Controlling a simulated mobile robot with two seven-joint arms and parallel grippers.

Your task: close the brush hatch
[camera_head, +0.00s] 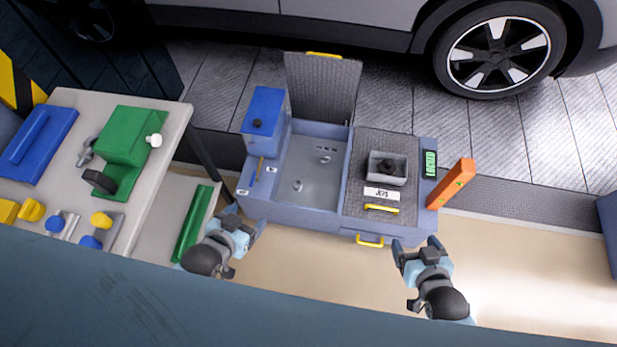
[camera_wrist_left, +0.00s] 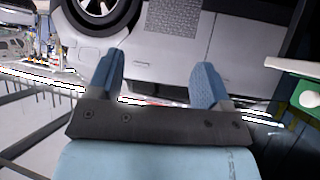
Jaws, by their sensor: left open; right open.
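A blue-grey machine (camera_head: 300,220) has two bays side by side. The left bay is open, and its grey textured hatch lid (camera_head: 322,88) stands raised at the back with a yellow handle (camera_head: 324,55) on its top edge. I cannot read a label on this lid. The right bay's lid (camera_head: 375,148) is shut and marked "JETS". My left gripper (camera_head: 247,217) is open and empty, just in front of the machine's left front corner; its spread fingers also show in the left wrist view (camera_wrist_left: 162,70). My right gripper (camera_head: 416,246) is open and empty in front of the machine's right side.
A blue box (camera_head: 264,112) stands at the machine's back left. A small grey tray (camera_head: 386,168) with a black knob sits on the JETS lid. An orange post (camera_head: 451,184) rises at the right. A bench (camera_head: 172,120) with green and blue parts stands left; a car (camera_head: 380,20) is behind.

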